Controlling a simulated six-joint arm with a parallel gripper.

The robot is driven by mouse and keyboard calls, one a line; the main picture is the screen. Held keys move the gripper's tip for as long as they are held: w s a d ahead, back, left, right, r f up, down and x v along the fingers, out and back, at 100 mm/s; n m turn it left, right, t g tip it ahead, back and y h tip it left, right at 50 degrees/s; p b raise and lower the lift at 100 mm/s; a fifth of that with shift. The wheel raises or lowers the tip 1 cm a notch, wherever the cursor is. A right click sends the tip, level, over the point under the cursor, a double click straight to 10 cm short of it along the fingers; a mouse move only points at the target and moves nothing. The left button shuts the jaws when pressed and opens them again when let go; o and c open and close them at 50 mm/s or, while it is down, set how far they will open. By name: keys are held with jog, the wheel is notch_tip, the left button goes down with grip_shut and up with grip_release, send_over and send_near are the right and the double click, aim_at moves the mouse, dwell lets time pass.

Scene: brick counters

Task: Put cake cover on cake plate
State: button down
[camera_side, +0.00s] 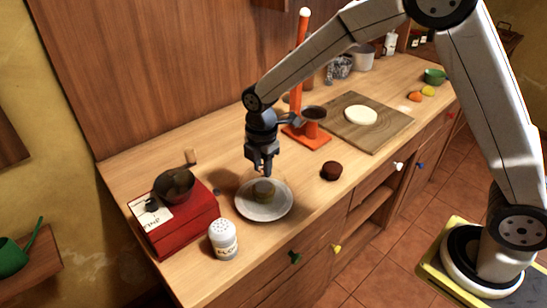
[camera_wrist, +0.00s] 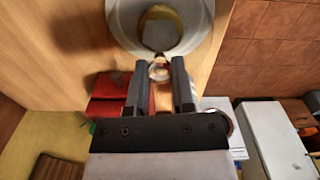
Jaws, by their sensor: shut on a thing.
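My gripper (camera_side: 262,172) points down just above the cake plate (camera_side: 249,209), a pale round plate near the front edge of the counter. A small cake (camera_side: 264,191) sits on the plate. In the wrist view my gripper (camera_wrist: 158,64) is shut on the small round knob of the clear cake cover (camera_wrist: 159,72). The cover is see-through and only faint in the side view, around and over the cake. Whether its rim touches the plate or hangs slightly above cannot be told. The cake (camera_wrist: 161,32) shows within the pale plate in the wrist view.
A dark round cake (camera_side: 331,170) lies to the right. Behind are an orange stand (camera_side: 302,80) and a wooden board (camera_side: 385,135).

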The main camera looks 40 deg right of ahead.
jog(key=shift+f, duration=0.1)
jog(key=shift+c, duration=2.4)
grip_release()
notch_tip(320, 180, up, 12)
jog(key=shift+s+d, duration=0.1)
jog(key=s+d+f+m+t, duration=0.1)
jog(key=s+d+f+m, duration=0.4)
jog(key=s+m, duration=0.3)
jog(key=s+d+f+m+t, duration=0.1)
jog(key=s+d+f+m, duration=0.3)
jog(key=s+m, duration=0.4)
jog(key=d+m, duration=0.1)
jog(key=m, duration=0.2)
jog(key=shift+s+f+t, duration=0.3)
jog(key=shift+s+f, duration=0.05)
jog(key=shift+f, duration=0.05)
